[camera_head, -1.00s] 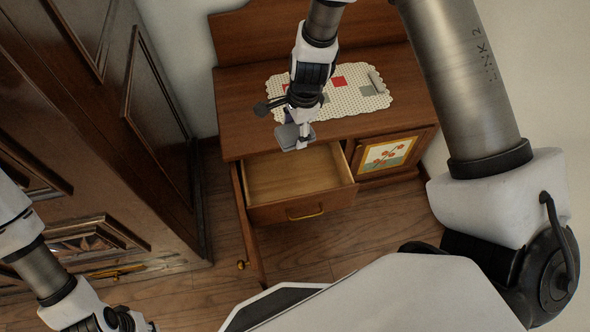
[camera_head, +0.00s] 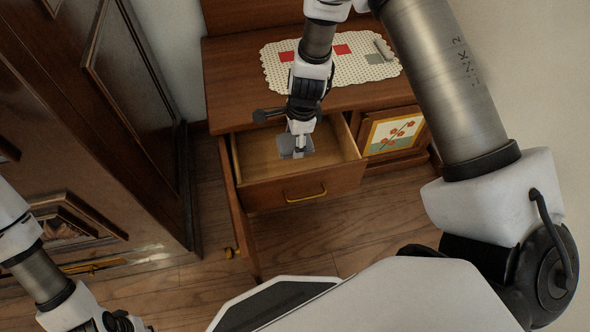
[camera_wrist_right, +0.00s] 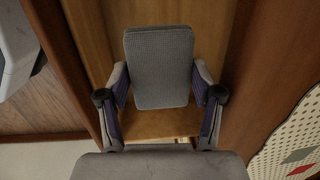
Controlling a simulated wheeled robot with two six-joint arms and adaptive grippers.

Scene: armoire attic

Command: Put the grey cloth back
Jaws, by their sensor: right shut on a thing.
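The grey cloth (camera_wrist_right: 160,68) is a folded, rounded rectangle held between the fingers of my right gripper (camera_head: 297,143), which is shut on it. In the head view the cloth (camera_head: 288,150) hangs over the open drawer (camera_head: 249,160) of the brown cabinet. The wrist view shows the drawer's wooden bottom (camera_wrist_right: 160,124) beyond the cloth. I cannot tell whether the cloth touches the drawer's bottom. My left gripper (camera_head: 130,325) is at the bottom left of the head view, small and partly cut off, far from the drawer.
A cabinet door (camera_head: 238,215) stands open left of the drawer. A flower-painted panel (camera_head: 392,132) is at right. A dark armoire (camera_head: 140,110) stands at left.

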